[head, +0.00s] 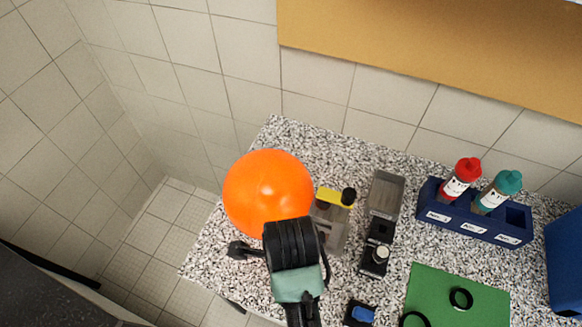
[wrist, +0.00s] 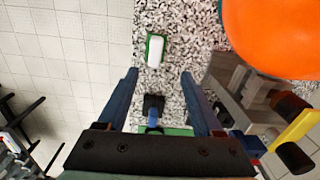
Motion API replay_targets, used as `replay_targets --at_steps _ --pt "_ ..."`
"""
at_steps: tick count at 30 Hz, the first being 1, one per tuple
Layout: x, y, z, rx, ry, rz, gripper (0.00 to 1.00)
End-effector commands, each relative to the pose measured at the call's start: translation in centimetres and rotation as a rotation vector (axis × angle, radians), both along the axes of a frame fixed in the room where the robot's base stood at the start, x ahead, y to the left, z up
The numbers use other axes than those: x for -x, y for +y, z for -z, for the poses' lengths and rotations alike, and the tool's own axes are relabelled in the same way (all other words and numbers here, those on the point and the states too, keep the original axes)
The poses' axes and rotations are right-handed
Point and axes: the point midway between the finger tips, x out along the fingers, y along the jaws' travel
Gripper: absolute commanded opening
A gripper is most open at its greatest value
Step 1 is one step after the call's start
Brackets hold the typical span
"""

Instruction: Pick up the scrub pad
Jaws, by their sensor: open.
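The scrub pad appears to be the small block with a white top and green edge (wrist: 155,50), lying on the speckled counter in the wrist view. I cannot make it out in the head view. My gripper (wrist: 159,74) is open and empty, its two blue-grey fingers spread apart. In the picture the pad is beyond the fingertips, roughly in line with the gap between them, and apart from them. In the head view my wrist is over the counter, and the fingers cannot be made out.
A large orange ball (head: 268,193) is close beside my wrist. Grey bins (head: 386,194) with a yellow-black item (head: 333,197) stand right of it. A black holder with a blue piece (head: 361,314), a green mat (head: 480,292) and a blue bottle rack (head: 470,222) are further right.

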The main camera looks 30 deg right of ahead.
Motion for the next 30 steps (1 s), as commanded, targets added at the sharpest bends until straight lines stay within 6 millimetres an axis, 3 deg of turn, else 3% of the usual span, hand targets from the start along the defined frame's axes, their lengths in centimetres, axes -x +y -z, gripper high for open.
replay_targets --at_steps 3,12,23,30 --pt "0.9 0.1 1.2 -0.014 0.031 0.058 0.68" --pt "1.0 0.2 6.3 -0.014 0.035 0.063 0.68" --pt "0.8 0.2 9.2 -0.013 0.032 0.061 0.68" --pt "0.7 0.2 12.3 -0.014 0.031 0.06 0.68"
